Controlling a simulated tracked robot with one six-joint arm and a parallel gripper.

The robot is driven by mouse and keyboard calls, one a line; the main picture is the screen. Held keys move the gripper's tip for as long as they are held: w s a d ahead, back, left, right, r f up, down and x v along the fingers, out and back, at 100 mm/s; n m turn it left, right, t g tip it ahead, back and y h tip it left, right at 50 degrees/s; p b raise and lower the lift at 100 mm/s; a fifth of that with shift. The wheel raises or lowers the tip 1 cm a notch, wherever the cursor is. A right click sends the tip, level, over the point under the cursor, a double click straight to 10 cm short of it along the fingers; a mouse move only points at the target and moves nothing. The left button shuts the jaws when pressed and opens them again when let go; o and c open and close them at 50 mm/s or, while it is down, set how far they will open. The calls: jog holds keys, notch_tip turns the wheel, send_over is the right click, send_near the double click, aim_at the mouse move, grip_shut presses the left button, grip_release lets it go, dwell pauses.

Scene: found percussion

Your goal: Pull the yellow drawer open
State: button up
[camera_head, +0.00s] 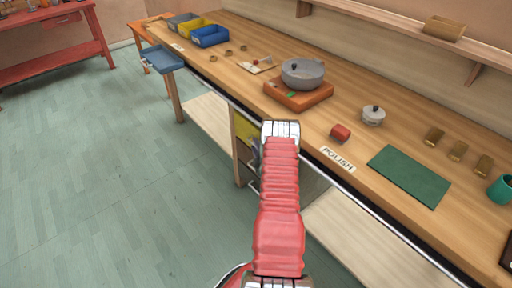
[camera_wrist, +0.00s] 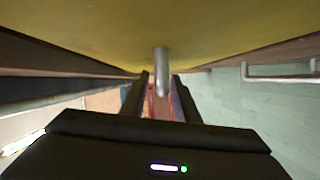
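The yellow drawer (camera_head: 243,130) is under the workbench, in the dark cabinet left of my arm in the head view. Its yellow front fills the top of the wrist view (camera_wrist: 110,25). A metal handle (camera_wrist: 161,68) sticks out from that front. My gripper (camera_wrist: 160,88) is open, with one dark finger on each side of the handle and a gap showing on both sides. In the head view my gripper (camera_head: 256,153) is small, dark and partly hidden by my red arm. My arm also hides part of the drawer front.
A second metal handle (camera_wrist: 280,78) shows at the right of the wrist view. The workbench (camera_head: 215,75) above carries a grey pot (camera_head: 302,73) on an orange block, a green mat (camera_head: 409,175) and bins. The floor (camera_head: 110,170) in front is clear.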

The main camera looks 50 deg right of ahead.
grip_shut()
dwell(0.6)
